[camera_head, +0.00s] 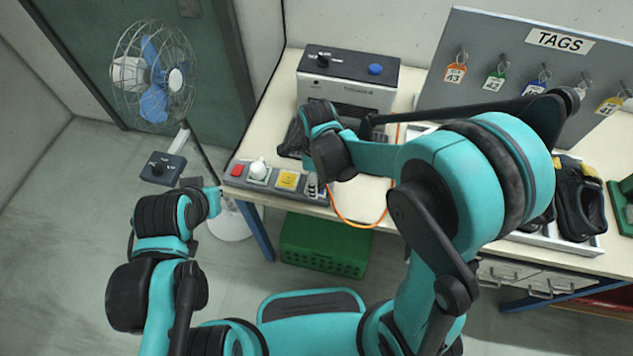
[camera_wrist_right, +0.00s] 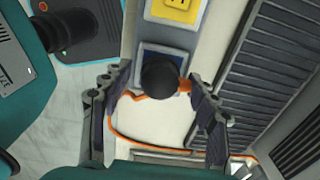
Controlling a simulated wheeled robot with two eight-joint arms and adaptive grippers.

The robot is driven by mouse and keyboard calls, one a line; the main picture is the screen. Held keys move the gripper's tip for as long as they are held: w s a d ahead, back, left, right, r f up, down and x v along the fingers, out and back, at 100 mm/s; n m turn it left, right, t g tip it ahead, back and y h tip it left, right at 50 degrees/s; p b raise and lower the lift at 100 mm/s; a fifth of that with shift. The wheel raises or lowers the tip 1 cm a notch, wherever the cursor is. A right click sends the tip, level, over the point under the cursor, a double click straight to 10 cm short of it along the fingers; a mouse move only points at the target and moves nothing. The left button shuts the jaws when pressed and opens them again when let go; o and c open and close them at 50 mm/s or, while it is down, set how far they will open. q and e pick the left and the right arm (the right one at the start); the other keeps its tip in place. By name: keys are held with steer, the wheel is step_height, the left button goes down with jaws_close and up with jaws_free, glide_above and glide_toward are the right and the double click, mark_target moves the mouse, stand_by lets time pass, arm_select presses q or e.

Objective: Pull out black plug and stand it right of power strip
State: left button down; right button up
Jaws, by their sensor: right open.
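The power strip (camera_head: 272,184) lies along the left front edge of the workbench, with a red switch, a white plug and a yellow socket. The black plug (camera_wrist_right: 160,76) stands on a blue socket of the strip, beside the yellow socket (camera_wrist_right: 175,8). An orange cord (camera_wrist_right: 150,143) shows at the plug and loops past it. My right gripper (camera_wrist_right: 158,84) is open, one finger on each side of the plug, with gaps visible. In the head view my right gripper (camera_head: 313,184) partly hides that end. My left gripper (camera_head: 205,198) is off the bench's left front; its fingers are unclear.
A grey box with a blue button (camera_head: 348,90) stands behind the strip. A fan (camera_head: 155,75) stands left of the bench. A green crate (camera_head: 325,247) is below.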

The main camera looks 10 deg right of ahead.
jaws_close()
steer(key=shift+r, duration=0.15)
steer(key=shift+r+p, duration=2.3)
steer(key=shift+r, duration=0.55)
